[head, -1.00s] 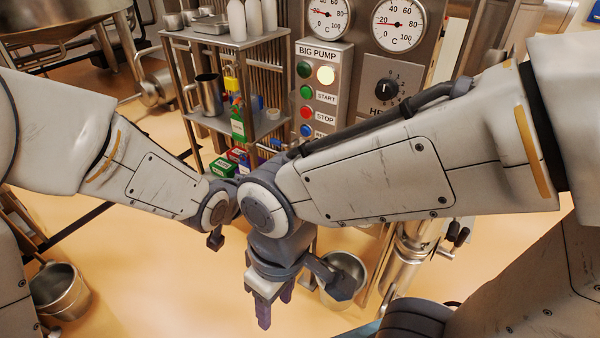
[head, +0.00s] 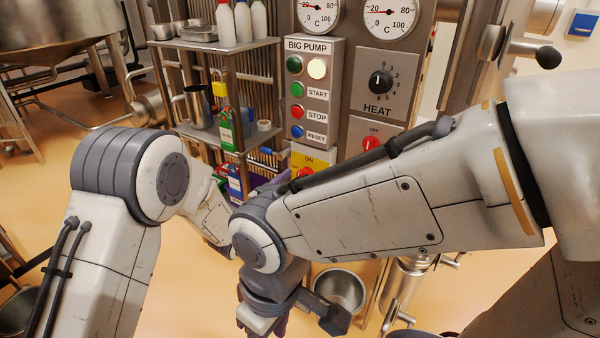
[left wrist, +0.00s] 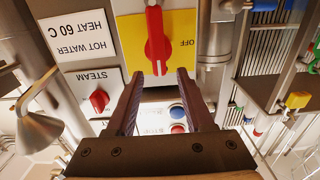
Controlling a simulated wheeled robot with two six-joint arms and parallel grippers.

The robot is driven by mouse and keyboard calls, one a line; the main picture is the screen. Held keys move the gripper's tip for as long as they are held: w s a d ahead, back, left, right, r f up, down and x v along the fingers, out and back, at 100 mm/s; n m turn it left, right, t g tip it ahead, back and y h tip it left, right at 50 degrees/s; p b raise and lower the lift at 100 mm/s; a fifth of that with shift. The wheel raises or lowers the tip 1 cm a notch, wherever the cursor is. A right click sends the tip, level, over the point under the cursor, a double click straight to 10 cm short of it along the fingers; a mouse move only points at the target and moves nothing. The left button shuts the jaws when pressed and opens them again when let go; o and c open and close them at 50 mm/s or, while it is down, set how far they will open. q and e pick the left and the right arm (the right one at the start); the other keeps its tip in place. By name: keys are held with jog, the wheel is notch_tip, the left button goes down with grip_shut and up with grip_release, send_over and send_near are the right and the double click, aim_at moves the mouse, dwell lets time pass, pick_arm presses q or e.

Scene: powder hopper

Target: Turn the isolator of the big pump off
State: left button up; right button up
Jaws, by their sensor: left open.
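The big pump isolator is a yellow plate (head: 314,159) with a red knob (head: 305,172), below the BIG PUMP panel (head: 310,88). ON shows above the knob. In the left wrist view, upside down, the red knob (left wrist: 157,42) has its handle upright in the picture, with OFF on the plate (left wrist: 189,57) to its right. My left gripper (left wrist: 158,74) is open, its purple fingers either side of the handle's lower end; I cannot tell contact. In the head view its fingers (head: 272,184) are partly hidden by my right arm. My right gripper (head: 265,322) hangs low, its fingers mostly hidden.
A HEAT dial (head: 380,82) and a second red OFF knob (head: 372,143) are right of the pump panel. A STEAM knob (left wrist: 99,101) shows in the wrist view. A shelf (head: 222,42) with bottles stands left. A metal bucket (head: 340,290) is on the floor.

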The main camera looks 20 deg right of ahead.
aim_at(299, 174)
pick_arm(q)
jog(key=shift+x, duration=1.9)
grip_shut()
